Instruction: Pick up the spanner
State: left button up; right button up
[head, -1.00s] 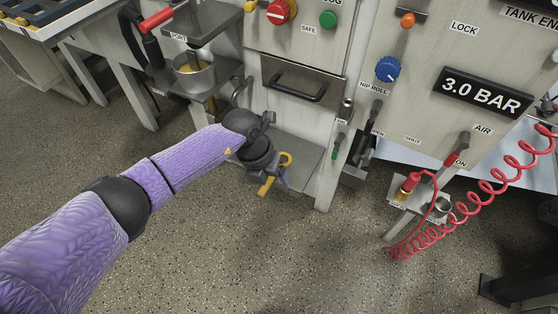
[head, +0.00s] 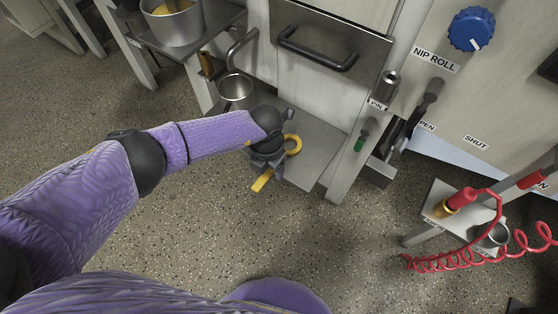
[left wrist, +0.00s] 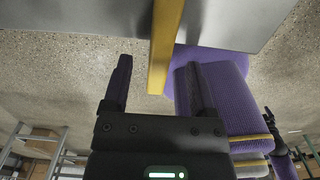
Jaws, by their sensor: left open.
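The yellow spanner (head: 263,180) has a ring end and a straight handle. It lies on the low grey shelf (head: 318,150), its handle sticking out past the front edge. My left gripper (head: 268,160) is at the spanner and hides its middle in the head view. In the left wrist view the spanner's handle (left wrist: 165,45) runs between the two open fingers of my left gripper (left wrist: 157,75), with gaps at the sides. A small dark shape at the right edge of that view looks like my right gripper (left wrist: 273,128); its jaws are too small to read.
Above the shelf is a panel with a black handle (head: 318,48). A green-handled tool (head: 362,138) hangs to the right. A red coiled hose (head: 440,262) is at the far right. The floor in front is clear.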

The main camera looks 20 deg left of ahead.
aim_at(269, 171)
pick_arm(q)
jog(key=shift+f, duration=0.9)
jog(key=shift+r, duration=0.3)
jog(key=shift+c, duration=0.2)
grip_shut()
pick_arm(e)
jog(key=shift+w+f, duration=0.15)
jog(key=shift+f, duration=0.3)
pick_arm(q)
jog(key=shift+r, duration=0.15)
notch_tip(269, 171, up, 10)
jog(key=p, duration=0.6)
jog(key=shift+p, duration=0.3)
pick_arm(e)
jog(key=v, duration=0.6)
jog(key=shift+w+d+t, duration=0.25)
jog(key=shift+t, duration=0.05)
